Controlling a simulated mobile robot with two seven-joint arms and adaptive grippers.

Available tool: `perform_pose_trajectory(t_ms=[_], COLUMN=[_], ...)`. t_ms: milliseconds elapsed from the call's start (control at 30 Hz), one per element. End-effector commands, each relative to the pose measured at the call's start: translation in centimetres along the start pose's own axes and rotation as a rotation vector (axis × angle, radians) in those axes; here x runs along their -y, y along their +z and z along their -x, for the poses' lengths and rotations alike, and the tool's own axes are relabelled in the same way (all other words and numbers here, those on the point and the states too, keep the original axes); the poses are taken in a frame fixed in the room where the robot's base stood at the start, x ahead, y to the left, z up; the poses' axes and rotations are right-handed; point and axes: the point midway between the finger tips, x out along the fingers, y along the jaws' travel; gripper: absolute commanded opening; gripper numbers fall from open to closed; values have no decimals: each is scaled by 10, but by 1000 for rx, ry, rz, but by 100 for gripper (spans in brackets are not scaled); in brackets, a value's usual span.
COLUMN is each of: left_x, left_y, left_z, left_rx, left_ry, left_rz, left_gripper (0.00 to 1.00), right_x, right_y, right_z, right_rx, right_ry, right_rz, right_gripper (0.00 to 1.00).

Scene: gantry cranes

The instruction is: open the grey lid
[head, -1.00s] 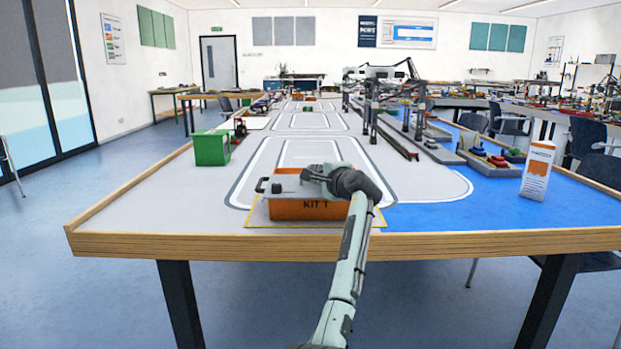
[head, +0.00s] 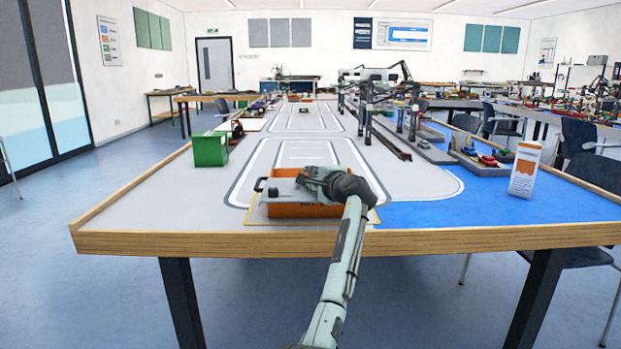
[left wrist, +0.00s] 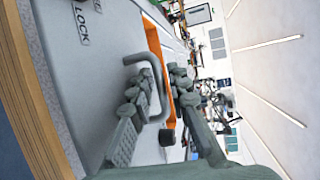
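The orange box (head: 305,211) labelled KIT stands near the table's front edge. Its grey lid (head: 291,190) lies on top, set toward me, with a strip of orange showing behind it. A dark handle (head: 260,185) and a knob (head: 273,191) are at the lid's left. My left gripper (head: 311,181) is over the lid's right part. In the left wrist view, a grey loop handle (left wrist: 158,85) stands on the lid (left wrist: 100,60), marked LOCK. The fingers (left wrist: 158,100) are on both sides of its bar, seemingly closed on it. My right gripper is out of view.
The wooden table edge (head: 350,241) runs close in front of the box. A green bin (head: 210,148) stands at left, a white-orange carton (head: 525,170) at right. Gantry cranes (head: 385,105) stand farther back. The grey mat around the box is clear.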

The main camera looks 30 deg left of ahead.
Motion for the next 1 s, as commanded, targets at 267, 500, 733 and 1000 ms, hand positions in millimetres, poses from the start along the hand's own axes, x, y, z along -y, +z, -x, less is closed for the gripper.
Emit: perform_pose_trajectory(t_ms=[267, 500, 733, 1000], left_x=[0, -1, 0, 0], left_y=[-2, -1, 0, 0], left_z=[16, 65, 106, 120], left_rx=[-3, -3, -1, 0], left_ry=[0, 1, 0, 1], left_rz=[1, 2, 1, 0], left_gripper=[17, 17, 17, 17], right_x=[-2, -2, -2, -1], right_y=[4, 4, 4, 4], right_z=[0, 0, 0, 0], right_rx=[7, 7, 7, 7], right_ry=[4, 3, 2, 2], right_rz=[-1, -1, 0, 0], right_gripper=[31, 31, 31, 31])
